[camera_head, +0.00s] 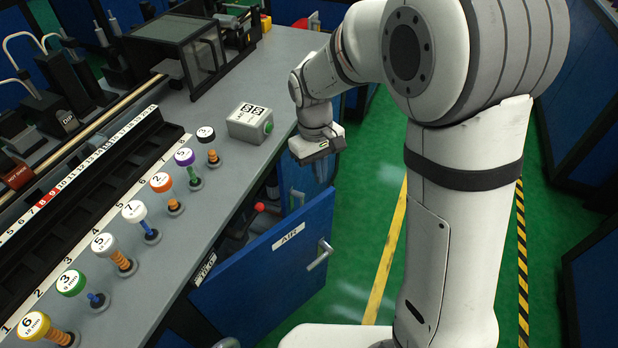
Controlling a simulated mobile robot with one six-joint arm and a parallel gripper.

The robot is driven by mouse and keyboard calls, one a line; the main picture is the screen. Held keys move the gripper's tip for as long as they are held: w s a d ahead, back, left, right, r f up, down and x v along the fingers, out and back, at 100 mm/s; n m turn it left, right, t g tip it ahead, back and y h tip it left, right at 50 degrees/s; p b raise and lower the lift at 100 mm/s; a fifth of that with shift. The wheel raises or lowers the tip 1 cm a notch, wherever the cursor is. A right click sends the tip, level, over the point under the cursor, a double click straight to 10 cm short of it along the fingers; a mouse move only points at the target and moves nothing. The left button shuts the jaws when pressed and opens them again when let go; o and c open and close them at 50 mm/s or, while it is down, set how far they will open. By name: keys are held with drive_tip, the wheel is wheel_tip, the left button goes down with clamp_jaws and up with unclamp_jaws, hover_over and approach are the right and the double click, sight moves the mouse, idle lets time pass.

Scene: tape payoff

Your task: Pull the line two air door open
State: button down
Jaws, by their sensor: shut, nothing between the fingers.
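The blue air door (262,272), with a white "AIR" label (288,236), stands swung out from the front of the grey bench. Its metal handle (320,256) is on the outer face near the free right edge. Behind the door, a red-knobbed lever (258,208) shows in the opening. My gripper (316,150) is above and beyond the handle, beside the bench edge, apart from the door. It is shut and empty. The line number on the door is not readable; a small label (205,268) sits on the bench front by the door.
The bench (222,165) carries a row of numbered, coloured-cap spools (134,211), a black channel (90,190) and a grey box with a green button (250,123). The green floor (350,250) right of the door is clear, with a yellow line (388,250).

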sight(306, 206)
drive_tip(key=w+a+f+n, duration=0.2)
drive_tip(key=a+f, duration=0.2)
drive_tip(key=a, duration=0.1)
drive_tip(key=shift+g+h, duration=0.3)
drive_tip(key=shift+h, duration=0.1)
drive_tip(key=x, duration=0.9)
drive_tip(key=shift+s+f, duration=0.2)
drive_tip(key=shift+f, duration=0.05)
